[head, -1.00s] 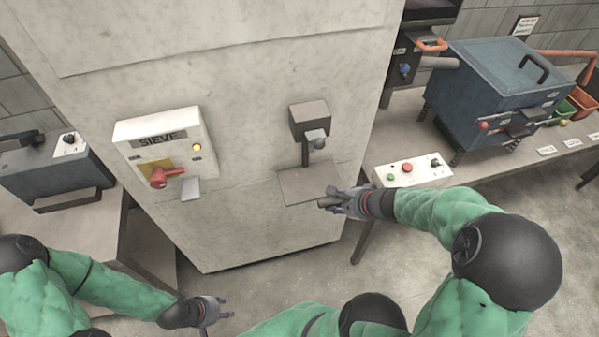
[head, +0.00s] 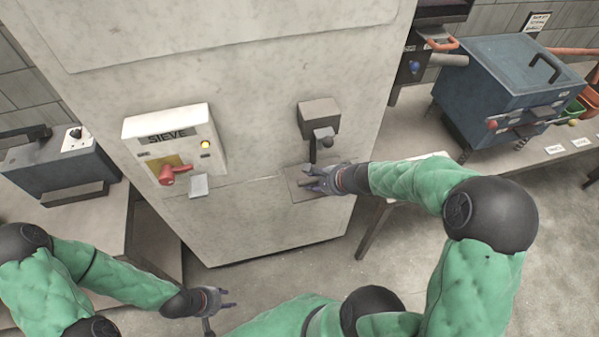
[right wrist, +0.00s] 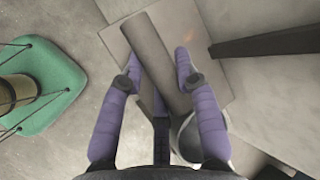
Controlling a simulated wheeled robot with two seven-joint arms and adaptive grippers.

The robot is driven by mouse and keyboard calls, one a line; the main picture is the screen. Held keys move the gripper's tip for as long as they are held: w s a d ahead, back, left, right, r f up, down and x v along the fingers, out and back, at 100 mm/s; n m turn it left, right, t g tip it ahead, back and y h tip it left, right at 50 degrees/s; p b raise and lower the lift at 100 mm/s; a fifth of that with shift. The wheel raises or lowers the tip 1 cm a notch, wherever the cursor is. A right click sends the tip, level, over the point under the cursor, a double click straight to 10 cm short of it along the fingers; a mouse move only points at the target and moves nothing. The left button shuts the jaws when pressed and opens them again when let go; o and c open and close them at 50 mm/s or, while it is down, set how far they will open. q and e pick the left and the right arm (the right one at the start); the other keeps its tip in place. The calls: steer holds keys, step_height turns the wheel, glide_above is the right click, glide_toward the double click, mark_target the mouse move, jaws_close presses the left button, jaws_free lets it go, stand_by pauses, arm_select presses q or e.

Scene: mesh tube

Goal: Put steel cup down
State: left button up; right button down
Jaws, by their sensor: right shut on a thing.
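My right gripper (head: 308,180) is at the small metal shelf (head: 300,193) on the front of the pale cabinet, below a dark box with a lever. In the right wrist view its purple fingers (right wrist: 157,62) stand on both sides of a long grey cylindrical thing, which I take for the steel cup (right wrist: 152,42). Much of it is hidden in the head view. Whether it touches the shelf, I cannot tell. My left gripper (head: 229,298) is low at the bottom, empty, with its fingers apart.
The cabinet carries a SIEVE control box (head: 172,140) with a red knob and the dark lever box (head: 319,117). A blue machine (head: 508,85) stands on the right bench. A grey device (head: 60,165) is at left. A round grey rim (right wrist: 190,138) shows under my right gripper.

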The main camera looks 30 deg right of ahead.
steer(key=w, duration=0.1)
steer(key=w+a, duration=0.1)
steer(key=w, duration=0.1)
steer(key=shift+w+a, duration=0.1)
steer(key=w, duration=0.1)
steer(key=w+a, duration=0.1)
steer(key=w, duration=0.1)
steer(key=shift+a, duration=0.15)
steer(key=shift+f, duration=0.6)
steer(key=shift+s+f, duration=0.1)
steer(key=shift+f, duration=0.05)
steer(key=shift+f, duration=0.1)
steer(key=c, duration=0.9)
jaws_free()
